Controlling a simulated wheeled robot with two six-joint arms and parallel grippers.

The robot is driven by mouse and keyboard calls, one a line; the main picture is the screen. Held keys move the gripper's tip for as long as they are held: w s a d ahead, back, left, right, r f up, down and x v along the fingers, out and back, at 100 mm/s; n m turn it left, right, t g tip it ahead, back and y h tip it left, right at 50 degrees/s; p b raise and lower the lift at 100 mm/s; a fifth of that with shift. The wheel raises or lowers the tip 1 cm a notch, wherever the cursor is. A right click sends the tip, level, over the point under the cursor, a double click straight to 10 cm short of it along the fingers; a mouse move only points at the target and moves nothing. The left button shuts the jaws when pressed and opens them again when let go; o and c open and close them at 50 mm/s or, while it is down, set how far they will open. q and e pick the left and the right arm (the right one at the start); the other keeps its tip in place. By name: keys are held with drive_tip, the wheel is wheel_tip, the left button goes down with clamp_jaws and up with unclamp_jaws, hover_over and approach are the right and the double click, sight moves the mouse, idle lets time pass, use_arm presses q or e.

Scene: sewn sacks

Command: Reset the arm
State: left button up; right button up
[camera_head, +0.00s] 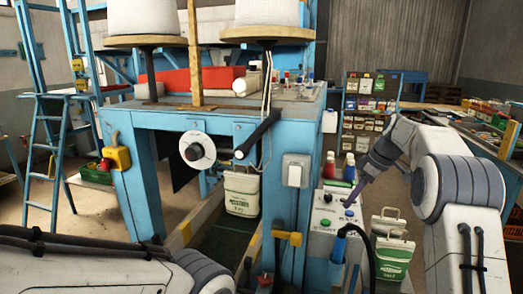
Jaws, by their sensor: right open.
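My right arm (452,190) comes in from the right and reaches left. Its gripper (356,196) is small and dark here, pointing down and left just above the control panel (325,222). The panel has coloured buttons, one of them blue, close under the fingertips; I cannot tell whether they touch. Nothing shows held in the right gripper. My left arm (100,268) lies low across the bottom left, and its gripper is out of view.
A blue sewing machine frame (128,190) with large thread spools (145,18) fills the middle. A white sack (242,192) hangs or stands under it. More sacks (393,258) stand right of the panel. A blue ladder (45,150) is at the left.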

drive_tip(key=s+a+m+g+h, duration=0.1)
drive_tip(key=s+a+m+g, duration=0.1)
drive_tip(key=s+a, duration=1.75)
drive_tip(key=s+a+f, duration=0.1)
drive_tip(key=s+f, duration=0.3)
drive_tip(key=s, duration=0.7)
drive_tip(key=s+a+f+m+h, duration=0.1)
drive_tip(key=s+f, duration=0.2)
drive_tip(key=s, duration=0.8)
drive_tip(key=shift+s+a+f+g+h, duration=0.2)
drive_tip(key=shift+s+f+g+h, duration=0.1)
drive_tip(key=shift+f, duration=0.05)
